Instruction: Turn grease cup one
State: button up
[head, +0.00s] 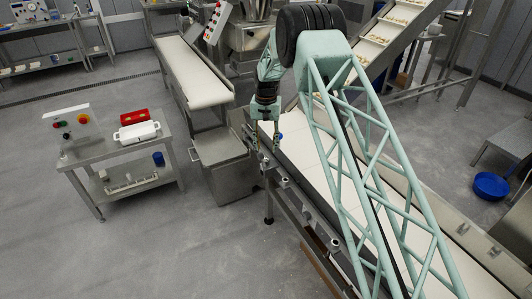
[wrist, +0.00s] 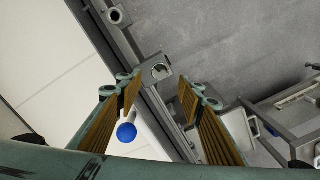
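My gripper (head: 266,146) is open and points down at the side rail of the white conveyor, above its far end in the head view. In the wrist view its two fingers (wrist: 159,92) stand apart with nothing between the pads. A small round metal cup (wrist: 160,71) on a block on the rail shows just beyond and between the fingertips, not touched as far as I can see. A second round cup (wrist: 115,15) sits farther along the rail. In the head view similar cups (head: 285,183) and (head: 335,246) line the rail. I see no number on any.
A blue round thing (wrist: 126,132) lies by the left finger, beside the white belt (wrist: 60,60). A steel box (head: 222,150) stands left of the rail. A table (head: 120,160) with a control box is farther left. Grey floor (head: 190,250) is clear.

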jog(key=shift+r, duration=1.4)
jog(key=shift+r, duration=0.1)
jog(key=s+d+r, duration=0.3)
jog(key=r, duration=0.5)
jog(key=s+d+r+t, duration=0.1)
jog(key=s+d+r, duration=0.25)
jog(key=r, duration=0.45)
jog(key=s+d+r, duration=0.3)
jog(key=r, duration=0.5)
jog(key=s+d+r+t, duration=0.1)
jog(key=s+d+r, duration=0.3)
jog(key=s+r, duration=0.4)
jog(key=s+d+r, duration=0.4)
jog(key=s+r, duration=0.3)
jog(key=s, duration=0.2)
jog(key=s+d+r, duration=0.2)
jog(key=s, duration=0.5)
jog(key=s+d+r+t, duration=0.1)
jog(key=s+d+r, duration=0.2)
jog(key=s, duration=0.4)
jog(key=s+d+r, duration=0.2)
jog(key=s, duration=0.6)
jog(key=s+d+f, duration=0.1)
jog(key=s+f, duration=0.1)
jog(key=s, duration=0.9)
jog(key=s+d+f+n+t, duration=0.1)
jog(key=s+d+f, duration=0.1)
jog(key=s, duration=0.9)
jog(key=shift+s+d, duration=0.15)
jog(key=shift+d, duration=0.15)
